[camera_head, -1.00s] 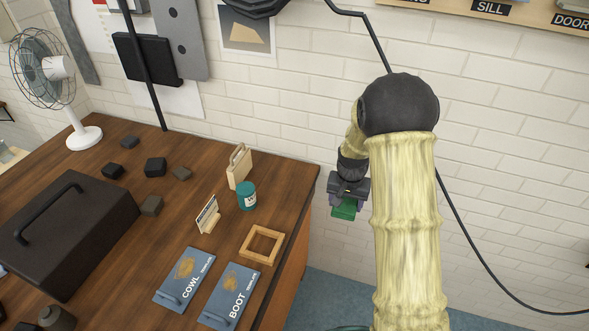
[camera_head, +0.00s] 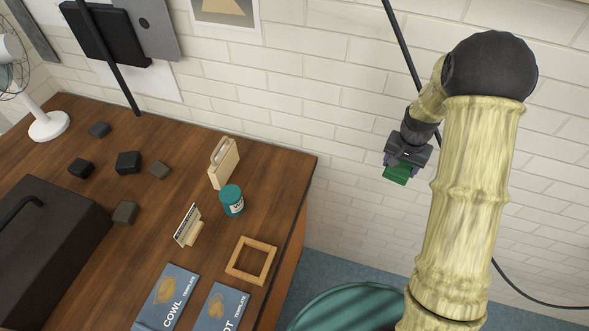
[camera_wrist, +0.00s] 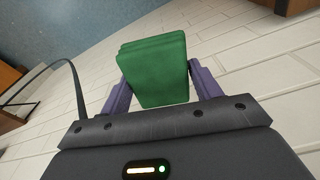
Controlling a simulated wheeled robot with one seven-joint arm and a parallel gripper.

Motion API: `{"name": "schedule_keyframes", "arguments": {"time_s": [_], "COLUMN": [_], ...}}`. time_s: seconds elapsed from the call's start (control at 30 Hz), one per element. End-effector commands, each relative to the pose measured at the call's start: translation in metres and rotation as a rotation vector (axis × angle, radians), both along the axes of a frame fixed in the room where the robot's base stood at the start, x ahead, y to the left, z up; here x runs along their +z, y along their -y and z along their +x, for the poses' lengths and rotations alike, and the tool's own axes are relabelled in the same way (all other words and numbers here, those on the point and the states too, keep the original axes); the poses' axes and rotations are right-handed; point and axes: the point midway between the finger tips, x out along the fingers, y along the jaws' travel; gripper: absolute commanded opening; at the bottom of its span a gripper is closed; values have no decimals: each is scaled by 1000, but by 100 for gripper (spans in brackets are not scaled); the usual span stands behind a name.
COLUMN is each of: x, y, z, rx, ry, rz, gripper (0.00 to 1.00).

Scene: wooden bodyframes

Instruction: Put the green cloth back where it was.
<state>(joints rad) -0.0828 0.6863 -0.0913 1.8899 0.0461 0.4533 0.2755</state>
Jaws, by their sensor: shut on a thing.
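The green cloth (camera_wrist: 155,70) is a folded pad held between the two purple fingers of my gripper (camera_wrist: 158,82) in the wrist view. In the head view my gripper (camera_head: 399,166) is shut on the cloth (camera_head: 396,175), in the air to the right of the wooden table, before the white brick wall. The cloth touches nothing but the fingers. The wooden frame (camera_head: 251,261) lies empty at the table's right edge.
On the table (camera_head: 275,185) stand a teal jar (camera_head: 232,201), a wooden block (camera_head: 223,163), a small sign (camera_head: 187,225), blue template cards (camera_head: 167,297), dark blocks (camera_head: 128,162) and a black case (camera_head: 45,250). A teal round thing (camera_head: 350,308) is below, right of the table.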

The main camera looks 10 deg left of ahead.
Motion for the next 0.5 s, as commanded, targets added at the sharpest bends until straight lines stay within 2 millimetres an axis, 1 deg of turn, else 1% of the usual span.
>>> {"name": "schedule_keyframes", "arguments": {"time_s": [0.33, 0.43, 0.47, 0.5], "x": [-1, -4, -5, -7], "y": [0, -12, -19, -30], "z": [1, 4, 6, 9], "rx": [1, 24, 38, 61], "ry": [0, 1, 1, 1], "rz": [0, 1, 1, 3], "gripper": [42, 42, 42, 42]}}
